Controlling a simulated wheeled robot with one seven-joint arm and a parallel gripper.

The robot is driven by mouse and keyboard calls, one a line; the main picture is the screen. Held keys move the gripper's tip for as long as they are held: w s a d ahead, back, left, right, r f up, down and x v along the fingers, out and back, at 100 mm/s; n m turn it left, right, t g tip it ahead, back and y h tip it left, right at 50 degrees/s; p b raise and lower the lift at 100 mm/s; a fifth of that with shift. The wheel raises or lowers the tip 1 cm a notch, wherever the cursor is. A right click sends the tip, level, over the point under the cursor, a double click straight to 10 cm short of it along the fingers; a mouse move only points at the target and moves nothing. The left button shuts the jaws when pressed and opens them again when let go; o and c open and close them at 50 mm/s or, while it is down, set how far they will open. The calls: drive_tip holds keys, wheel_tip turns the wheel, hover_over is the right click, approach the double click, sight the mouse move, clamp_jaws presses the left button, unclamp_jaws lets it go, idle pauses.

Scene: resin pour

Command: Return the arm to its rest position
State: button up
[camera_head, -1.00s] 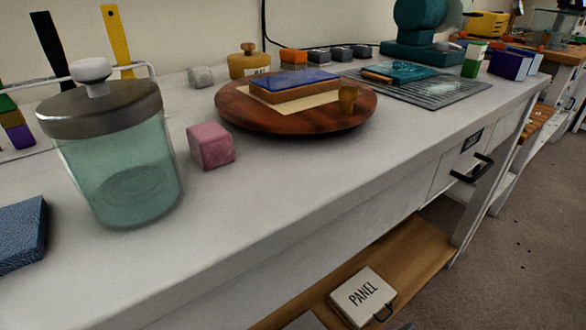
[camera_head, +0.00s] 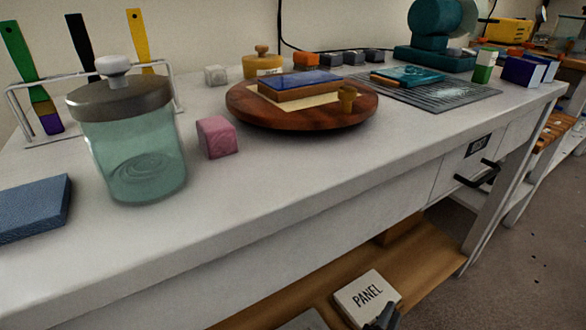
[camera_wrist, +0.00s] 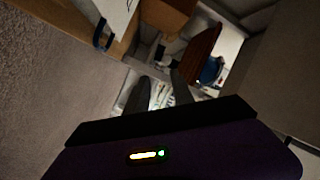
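My gripper (camera_wrist: 160,82) shows in the wrist view as two dark fingers. They stand apart with a gap between them, and I see nothing held in the gap. The fingers point over a pale container (camera_wrist: 158,97) with small items in it, which are too dark and small to name. The rest of my arm is out of the head view.
The white bench (camera_head: 300,190) carries a lidded glass jar (camera_head: 140,165), a pink cube (camera_head: 217,138), a round wooden turntable (camera_head: 300,115) and a blue block (camera_head: 30,208). A wooden shelf (camera_head: 420,260) runs beneath it. Grey floor (camera_head: 510,270) lies open to the right.

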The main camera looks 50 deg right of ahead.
drive_tip(key=w+a+r+n+t+y+p, duration=0.25)
drive_tip(key=w+a+r+n+t, duration=0.2)
drive_tip(key=r, duration=0.25)
drive_tip(key=w+a+r+n+t+y+p, duration=0.1)
drive_tip(key=w+a+r+n+t+p, duration=0.3)
drive_tip(key=r, duration=0.4)
drive_tip(key=s+a+r+n+t+y+p, duration=0.2)
drive_tip(key=a+r+n+t+y+p, duration=0.5)
drive_tip(key=a+r, duration=0.5)
drive_tip(key=s+a+r+n+g+y+p, duration=0.1)
drive_tip(key=s+a+r+n+y+p, duration=0.1)
drive_tip(key=r+p, duration=0.4)
drive_tip(key=s+a+r+n+g+y+p, duration=0.1)
drive_tip(key=s+a+r+n+y+p, duration=0.2)
drive_tip(key=r, duration=1.4)
drive_tip(key=s+a+r+n+g+y+p, duration=0.1)
drive_tip(key=s+a+r+n+y+p, duration=0.1)
drive_tip(key=s+a+r+n+p, duration=0.4)
drive_tip(key=shift+s+a+r+p, duration=1.2)
drive_tip(key=shift+s+r+p, duration=0.6)
drive_tip(key=shift+r, duration=0.85)
drive_tip(key=shift+w+y, duration=0.2)
drive_tip(key=shift+y, duration=0.05)
